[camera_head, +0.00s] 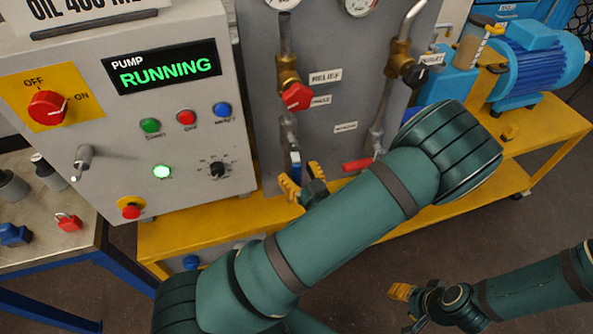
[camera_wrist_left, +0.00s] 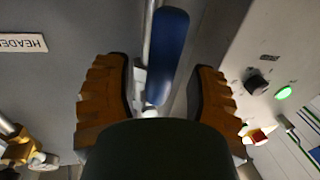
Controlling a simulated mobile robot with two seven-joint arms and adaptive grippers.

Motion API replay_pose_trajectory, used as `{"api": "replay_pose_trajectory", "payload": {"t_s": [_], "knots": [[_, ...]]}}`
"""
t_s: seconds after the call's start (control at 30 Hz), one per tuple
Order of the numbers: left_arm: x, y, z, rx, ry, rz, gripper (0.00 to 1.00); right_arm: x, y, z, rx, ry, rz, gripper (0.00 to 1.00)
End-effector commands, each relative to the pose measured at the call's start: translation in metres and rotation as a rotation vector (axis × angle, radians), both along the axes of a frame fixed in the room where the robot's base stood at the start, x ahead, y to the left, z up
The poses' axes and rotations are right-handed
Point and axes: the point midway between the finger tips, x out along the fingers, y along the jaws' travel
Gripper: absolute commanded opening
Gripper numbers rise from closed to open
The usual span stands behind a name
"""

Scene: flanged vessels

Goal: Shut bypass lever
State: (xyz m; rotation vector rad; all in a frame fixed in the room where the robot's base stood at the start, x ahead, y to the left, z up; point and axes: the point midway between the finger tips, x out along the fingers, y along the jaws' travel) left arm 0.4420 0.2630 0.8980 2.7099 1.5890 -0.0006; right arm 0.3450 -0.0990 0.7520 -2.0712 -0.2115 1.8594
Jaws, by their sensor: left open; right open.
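A blue lever (camera_head: 295,160) hangs on the pipe low on the grey panel; I cannot read a bypass label by it. My left gripper (camera_head: 302,180) is open at this lever, with yellow fingers. In the left wrist view the blue lever (camera_wrist_left: 167,55) lies between the two spread fingers, apart from both as far as I can see. A red lever (camera_head: 357,164) sits on the pipe further right, pointing sideways. My right gripper (camera_head: 400,292) is open and empty above the floor at the lower right.
A grey control cabinet (camera_head: 190,60) with a lit RUNNING display stands left. A red valve knob (camera_head: 297,96) is above the blue lever. A yellow frame (camera_head: 190,228) runs below the panel, with a blue motor (camera_head: 535,62) right. The floor is open at lower right.

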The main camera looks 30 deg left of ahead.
Motion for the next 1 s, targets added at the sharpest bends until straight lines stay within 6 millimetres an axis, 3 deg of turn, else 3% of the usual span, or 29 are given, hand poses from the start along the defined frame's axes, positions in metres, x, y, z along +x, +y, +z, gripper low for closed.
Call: {"api": "replay_pose_trajectory", "payload": {"t_s": [0.43, 0.6, 1.0], "knots": [[0.0044, 0.008, 0.0, 0.0, 0.0, 0.0, 0.56, 0.0002, 0.0, -0.0005, 0.0, -0.001, 0.0, 0.47], [0.0043, 0.0078, 0.0, 0.0, 0.0, 0.0, 0.0, 0.0002, -0.0001, -0.0004, 0.0, 0.0, 0.0, 0.47], [0.0057, -0.0008, 0.0, -0.024, -0.028, -0.002, 0.0, 0.0003, -0.0001, -0.0018, 0.0, -0.001, 0.0, 0.47]]}}
